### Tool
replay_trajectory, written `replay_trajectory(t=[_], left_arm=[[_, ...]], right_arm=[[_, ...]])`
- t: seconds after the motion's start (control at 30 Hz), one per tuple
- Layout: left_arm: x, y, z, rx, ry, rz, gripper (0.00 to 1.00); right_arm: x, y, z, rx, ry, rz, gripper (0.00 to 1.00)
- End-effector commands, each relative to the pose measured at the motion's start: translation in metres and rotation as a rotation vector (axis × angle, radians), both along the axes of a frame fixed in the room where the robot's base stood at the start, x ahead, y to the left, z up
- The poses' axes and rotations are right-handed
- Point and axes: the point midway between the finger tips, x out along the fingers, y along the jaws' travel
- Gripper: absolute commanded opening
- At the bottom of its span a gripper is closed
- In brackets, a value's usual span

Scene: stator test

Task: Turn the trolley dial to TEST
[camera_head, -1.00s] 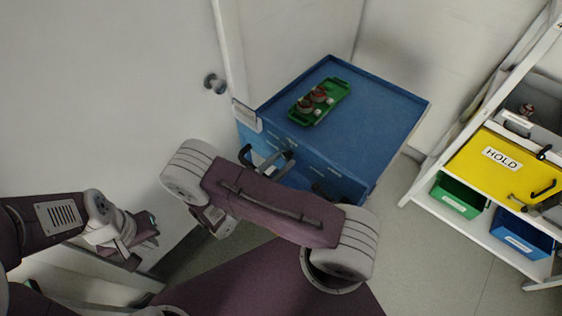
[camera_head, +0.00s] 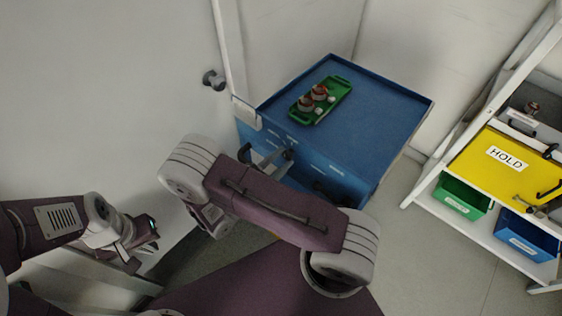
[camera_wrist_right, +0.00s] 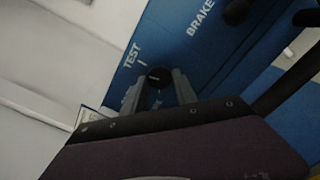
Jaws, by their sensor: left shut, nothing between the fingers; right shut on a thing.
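The blue trolley (camera_head: 345,125) stands against the wall in the head view. In the right wrist view, its blue front panel carries a round black dial (camera_wrist_right: 154,80) and a white TEST label (camera_wrist_right: 132,56) with a short tick mark beside it. My right gripper (camera_wrist_right: 157,86) is shut on the dial, one finger on each side. Another label below TEST is mostly hidden by a finger. I cannot tell which mark the dial points to. My left gripper (camera_head: 143,245) is shut and empty, well left of the trolley.
A green tray (camera_head: 320,101) with red-topped parts lies on the trolley. The BRAKE label (camera_wrist_right: 201,18) is beside the dial's area. A door with a knob (camera_head: 214,80) is left. Floor between trolley and rack is clear.

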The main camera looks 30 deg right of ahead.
Motion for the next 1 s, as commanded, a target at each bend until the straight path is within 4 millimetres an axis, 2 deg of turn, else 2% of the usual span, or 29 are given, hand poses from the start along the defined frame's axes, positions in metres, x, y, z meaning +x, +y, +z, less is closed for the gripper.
replay_trajectory(t=[0.4,1.0], left_arm=[[0.000,0.000,-0.012,0.000,0.000,0.000,0.00],[0.000,0.000,-0.014,0.000,0.000,0.000,0.00]], right_arm=[[0.000,0.000,-0.001,0.084,-0.202,-0.001,0.00],[0.000,0.000,0.000,0.102,-0.245,-0.001,0.00]])
